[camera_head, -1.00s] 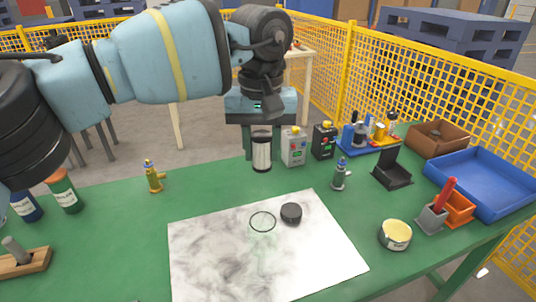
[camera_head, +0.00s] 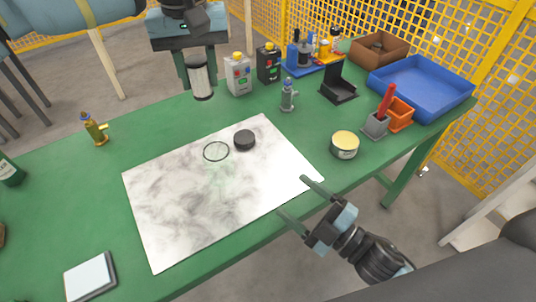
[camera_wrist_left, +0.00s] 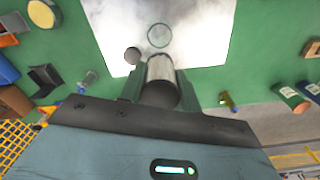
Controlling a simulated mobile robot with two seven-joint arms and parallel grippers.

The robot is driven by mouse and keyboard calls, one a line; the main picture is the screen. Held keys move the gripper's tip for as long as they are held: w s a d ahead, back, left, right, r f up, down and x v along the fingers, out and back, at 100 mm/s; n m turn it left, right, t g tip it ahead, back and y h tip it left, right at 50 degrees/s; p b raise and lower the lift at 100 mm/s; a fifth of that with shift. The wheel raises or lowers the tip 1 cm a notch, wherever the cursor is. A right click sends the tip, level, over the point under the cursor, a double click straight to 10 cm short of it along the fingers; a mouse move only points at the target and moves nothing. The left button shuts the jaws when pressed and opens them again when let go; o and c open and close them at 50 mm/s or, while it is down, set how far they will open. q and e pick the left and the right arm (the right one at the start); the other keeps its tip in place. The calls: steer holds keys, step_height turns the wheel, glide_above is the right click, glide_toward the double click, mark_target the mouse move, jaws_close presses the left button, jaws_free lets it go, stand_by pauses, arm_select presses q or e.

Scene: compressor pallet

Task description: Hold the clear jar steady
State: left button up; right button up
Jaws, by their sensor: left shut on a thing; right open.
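The clear jar (camera_head: 201,79), a see-through cylinder with dark ends, is upright at the back edge of the green table. My left gripper (camera_head: 201,71) is shut on it, a finger on each side. In the left wrist view the jar (camera_wrist_left: 161,75) sits between the two fingers. I cannot tell whether its base touches the table. My right gripper (camera_head: 291,199) is open and empty, over the front edge of the pale marbled mat (camera_head: 190,205). A black round lid (camera_head: 244,140) and a dark ring outline (camera_head: 216,151) are on the mat.
A small grey bottle (camera_head: 288,95), a yellow tin (camera_head: 344,145) and a blue tray (camera_head: 420,87) are further right. The mat is mostly clear.

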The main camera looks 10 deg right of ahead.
mark_target(227, 149)
steer(key=w+a+r+n+g+y, duration=0.1)
steer(key=n, duration=0.4)
steer(key=w+a+n+g+y, duration=0.1)
steer(key=w+n, duration=0.1)
steer(key=n, duration=0.3)
steer(key=w+a+r+n+g+y, duration=0.1)
steer(key=n+y, duration=0.1)
steer(key=n, duration=0.3)
steer(key=shift+w+a+r, duration=0.2)
steer(key=shift+w+r, duration=0.15)
steer(key=w+n+g, duration=0.1)
steer(key=n, duration=0.4)
steer(key=w+n+g, duration=0.2)
steer(key=n, duration=0.3)
steer(key=w+r+n+g, duration=0.1)
steer(key=w+n, duration=0.1)
steer(key=n, duration=0.3)
steer(key=shift+w+a+r+n+g, duration=0.1)
steer(key=shift+w+a+n+g, duration=0.05)
steer(key=shift+a+n+g, duration=0.2)
steer(key=x, duration=1.2)
steer(key=shift+r, duration=0.15)
